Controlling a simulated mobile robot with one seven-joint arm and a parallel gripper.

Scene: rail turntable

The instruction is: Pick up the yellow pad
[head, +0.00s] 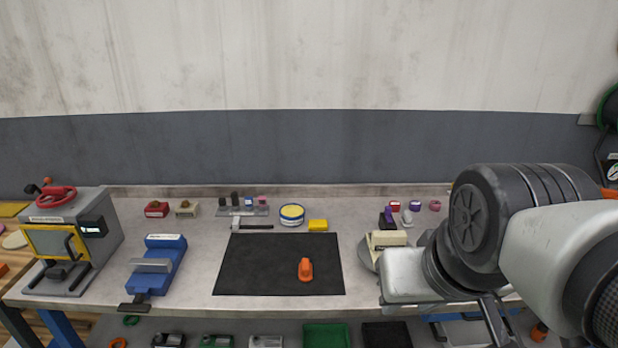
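A small yellow block (318,225), which looks like the yellow pad, lies on the grey workbench (200,240) behind the right part of a black mat. My gripper (492,322) is only partly in view at the lower right, below my arm, near the bench's front edge. It is well to the right of and nearer than the yellow block, not touching it. Its fingertips are not clear, so I cannot tell whether it is open or shut.
An orange object (305,270) lies on the black mat (255,265). A blue vise (158,265) and a grey machine (100,250) stand at the left. A rack of small tools (243,207) stands behind the mat. My arm hides the bench's right end.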

